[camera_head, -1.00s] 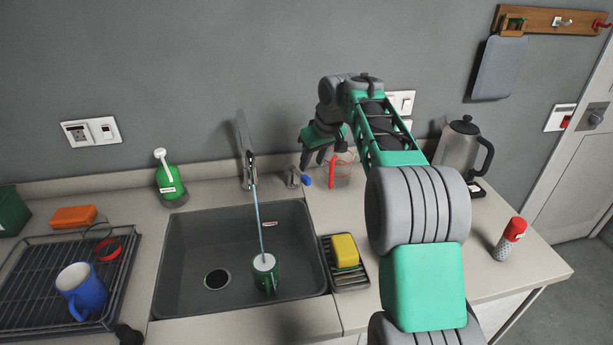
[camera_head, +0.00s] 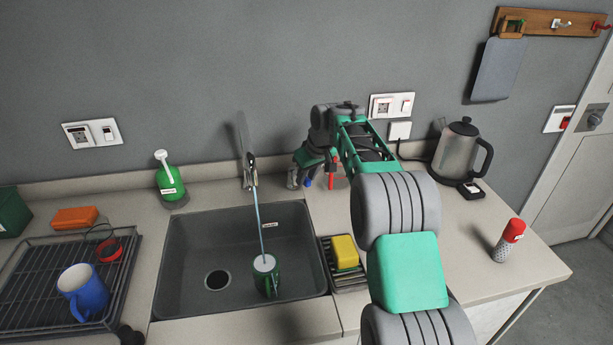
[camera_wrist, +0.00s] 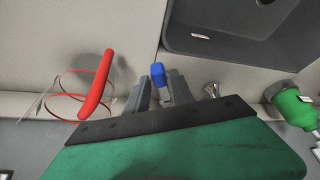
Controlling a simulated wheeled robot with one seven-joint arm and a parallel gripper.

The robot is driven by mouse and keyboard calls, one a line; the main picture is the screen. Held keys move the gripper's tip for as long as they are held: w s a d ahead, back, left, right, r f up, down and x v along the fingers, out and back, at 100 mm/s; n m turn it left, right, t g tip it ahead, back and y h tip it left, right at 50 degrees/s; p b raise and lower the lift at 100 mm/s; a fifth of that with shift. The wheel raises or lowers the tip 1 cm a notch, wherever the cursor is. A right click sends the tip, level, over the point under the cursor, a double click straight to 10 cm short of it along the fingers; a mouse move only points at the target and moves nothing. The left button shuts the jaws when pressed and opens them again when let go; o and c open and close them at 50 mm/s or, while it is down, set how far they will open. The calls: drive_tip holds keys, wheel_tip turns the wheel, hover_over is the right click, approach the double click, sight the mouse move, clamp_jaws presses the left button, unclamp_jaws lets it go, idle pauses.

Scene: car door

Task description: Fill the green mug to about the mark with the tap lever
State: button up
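The green mug (camera_head: 266,284) stands upright in the grey sink, under the tap (camera_head: 249,170). A thin water stream (camera_head: 260,222) runs from the spout into its pale top; the mark and the exact level are too small to tell. The tap lever's blue tip (camera_head: 308,182) shows beside my gripper (camera_head: 302,180), right of the spout. In the wrist view, the blue lever tip (camera_wrist: 157,75) lies between the two grey fingers of my gripper (camera_wrist: 160,86). The fingers look apart, with a gap beside the tip; contact is unclear. Most of the lever is hidden.
A clear jug with a red handle (camera_wrist: 96,90) stands close beside my gripper. A green bottle (camera_head: 170,182) is left of the tap. A yellow sponge (camera_head: 344,250) sits right of the sink. A blue mug (camera_head: 84,291) is on the left rack, and a kettle (camera_head: 460,152) at right.

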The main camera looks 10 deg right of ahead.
clamp_jaws()
idle(1.1)
